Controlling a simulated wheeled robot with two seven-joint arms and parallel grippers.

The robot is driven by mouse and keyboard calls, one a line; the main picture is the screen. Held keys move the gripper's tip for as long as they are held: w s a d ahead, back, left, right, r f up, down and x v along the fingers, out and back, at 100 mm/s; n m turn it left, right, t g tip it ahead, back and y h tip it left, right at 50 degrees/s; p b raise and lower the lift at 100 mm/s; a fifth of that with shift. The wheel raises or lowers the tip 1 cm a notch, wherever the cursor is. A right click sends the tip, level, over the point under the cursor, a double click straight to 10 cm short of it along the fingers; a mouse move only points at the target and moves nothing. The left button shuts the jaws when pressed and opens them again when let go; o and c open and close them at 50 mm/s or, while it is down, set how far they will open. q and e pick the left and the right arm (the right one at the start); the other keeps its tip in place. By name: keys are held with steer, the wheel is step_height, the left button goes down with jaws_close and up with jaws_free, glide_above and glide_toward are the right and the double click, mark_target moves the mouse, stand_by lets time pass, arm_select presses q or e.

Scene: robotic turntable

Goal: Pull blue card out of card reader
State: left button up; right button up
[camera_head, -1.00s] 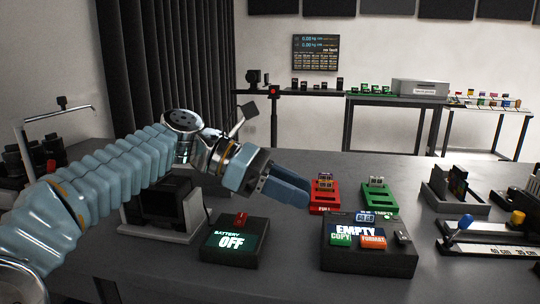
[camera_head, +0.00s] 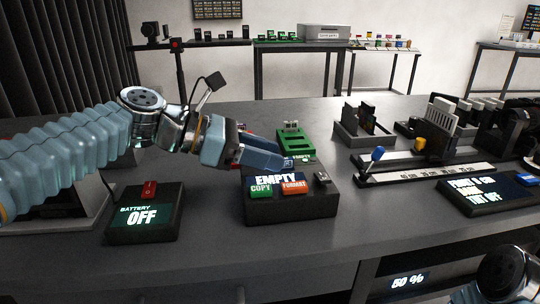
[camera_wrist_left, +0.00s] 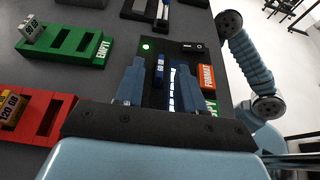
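The card reader is a black box (camera_head: 290,206) with a lit EMPTY screen, a green COPY button (camera_head: 261,191) and an orange FORMAT button (camera_head: 294,187). The small blue card (camera_head: 288,163) stands at its back edge, mostly hidden by my fingers. In the left wrist view the blue card (camera_wrist_left: 159,69) sits upright in the reader between my two fingers, with gaps on both sides. My left gripper (camera_head: 282,154) is open around the card; its fingers also show in the left wrist view (camera_wrist_left: 160,85). My right arm shows at the lower right, but its gripper is out of view.
A green card holder (camera_head: 296,146) stands behind the reader. A red holder (camera_wrist_left: 30,115) with a yellow card shows in the left wrist view. A battery box (camera_head: 146,215) reading OFF is to the left. A slider track (camera_head: 430,172) and a dark display box (camera_head: 490,193) are to the right.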

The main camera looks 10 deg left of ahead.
arm_select(q)
steer(key=shift+w+d+f, duration=0.2)
steer(key=shift+d, duration=0.35)
jaws_close()
steer(key=shift+r, duration=0.15)
steer(key=shift+r+p, duration=1.25)
steer(key=shift+p, duration=0.2)
steer(key=shift+r+p, duration=0.3)
steer(key=shift+r, duration=0.75)
